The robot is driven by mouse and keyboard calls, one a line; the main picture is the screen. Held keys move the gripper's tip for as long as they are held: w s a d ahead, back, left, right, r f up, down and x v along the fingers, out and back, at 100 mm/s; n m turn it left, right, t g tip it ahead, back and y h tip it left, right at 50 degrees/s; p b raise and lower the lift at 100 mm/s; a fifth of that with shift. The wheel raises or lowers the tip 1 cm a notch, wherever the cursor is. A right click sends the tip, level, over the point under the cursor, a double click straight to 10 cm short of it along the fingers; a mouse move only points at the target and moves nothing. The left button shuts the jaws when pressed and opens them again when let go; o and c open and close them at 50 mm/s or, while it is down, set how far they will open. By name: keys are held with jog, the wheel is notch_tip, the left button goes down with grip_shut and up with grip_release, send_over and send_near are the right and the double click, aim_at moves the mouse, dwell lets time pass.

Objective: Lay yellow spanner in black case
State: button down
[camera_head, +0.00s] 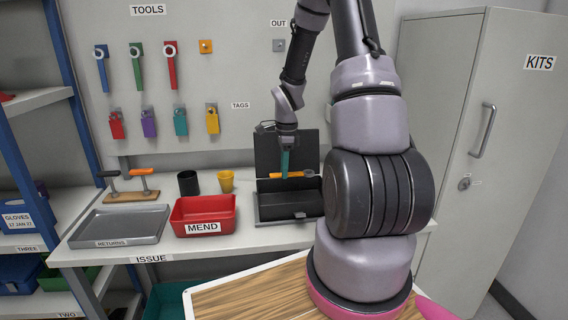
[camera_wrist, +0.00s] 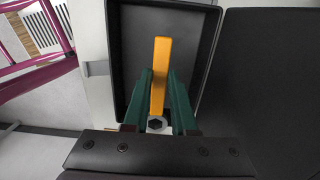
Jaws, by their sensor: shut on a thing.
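The yellow spanner (camera_head: 276,175) is held level in my gripper (camera_head: 285,165), between the two green fingers. In the wrist view the spanner (camera_wrist: 161,60) runs lengthwise between the fingertips (camera_wrist: 160,75), its grey ring end near the gripper body. The black case (camera_head: 290,214) stands open on the bench, with its lid (camera_head: 268,150) raised at the back. The spanner is above the case's open tray; in the wrist view the case's rim (camera_wrist: 116,60) surrounds much of it. The case floor below looks empty where visible. The exact height gap cannot be told.
A red MEND bin (camera_head: 203,228), a grey RETURNS tray (camera_head: 118,228), a black cup (camera_head: 188,183) and a yellow cup (camera_head: 226,181) stand left of the case. The tool board (camera_head: 225,75) is behind. A KITS cabinet (camera_head: 480,130) is at right.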

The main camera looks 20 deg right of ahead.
jog(key=shift+f, duration=5.25)
jog(key=shift+c, duration=0.8)
grip_release()
